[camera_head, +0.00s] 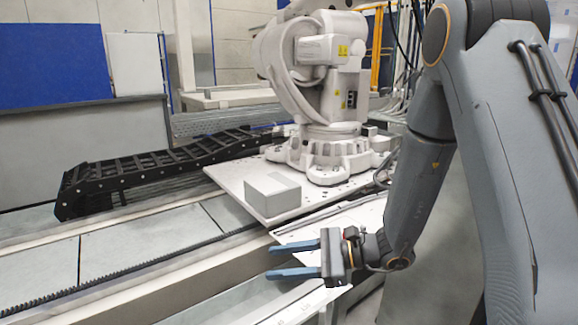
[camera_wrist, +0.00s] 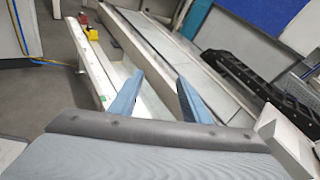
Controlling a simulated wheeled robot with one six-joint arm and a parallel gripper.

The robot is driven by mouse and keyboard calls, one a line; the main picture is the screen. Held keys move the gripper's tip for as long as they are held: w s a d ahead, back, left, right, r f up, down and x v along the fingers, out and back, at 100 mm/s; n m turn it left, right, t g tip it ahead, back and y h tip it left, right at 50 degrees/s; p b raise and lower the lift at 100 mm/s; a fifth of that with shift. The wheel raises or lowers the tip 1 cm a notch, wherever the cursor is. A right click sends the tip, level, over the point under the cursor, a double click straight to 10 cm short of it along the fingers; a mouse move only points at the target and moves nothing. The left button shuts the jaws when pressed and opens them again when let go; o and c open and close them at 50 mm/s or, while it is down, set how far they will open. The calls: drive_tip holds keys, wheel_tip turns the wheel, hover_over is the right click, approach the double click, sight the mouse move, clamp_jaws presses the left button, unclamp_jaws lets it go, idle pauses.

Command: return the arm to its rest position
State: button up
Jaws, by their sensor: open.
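My arm reaches down from the right in the head view. My gripper (camera_head: 285,259) points left, with its two blue fingers apart and nothing between them. It is over the near side of the track, in front of the grey block on the white plate. In the wrist view my gripper (camera_wrist: 155,97) also shows two separated blue fingers with an empty gap above the track.
A large white robot (camera_head: 330,90) stands on a white plate (camera_head: 235,187) with a grey block (camera_head: 273,194). A black cable chain (camera_head: 150,167) lies behind the rail. A yellow-and-red object (camera_wrist: 88,30) is on the track's far end. The air left of my gripper looks clear.

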drive_tip(key=s+r+n+g+h, duration=0.3)
drive_tip(key=s+n+g+h, duration=0.3)
drive_tip(key=s+n+h, duration=1.1)
drive_tip(key=s+d+r+t+y+p, duration=0.1)
drive_tip(key=s+d+r+t+p, duration=0.1)
drive_tip(key=d+r+p, duration=0.8)
drive_tip(key=s+d+r+t+y+p, duration=0.1)
drive_tip(key=s+d+r+t+p, duration=0.1)
drive_tip(key=d+r+p, duration=0.8)
drive_tip(key=s+p, duration=0.1)
drive_tip(key=p, duration=0.2)
drive_tip(key=shift+s+d+m+p, duration=0.3)
drive_tip(key=shift+s+d+p, duration=0.05)
drive_tip(key=shift+s+d, duration=0.05)
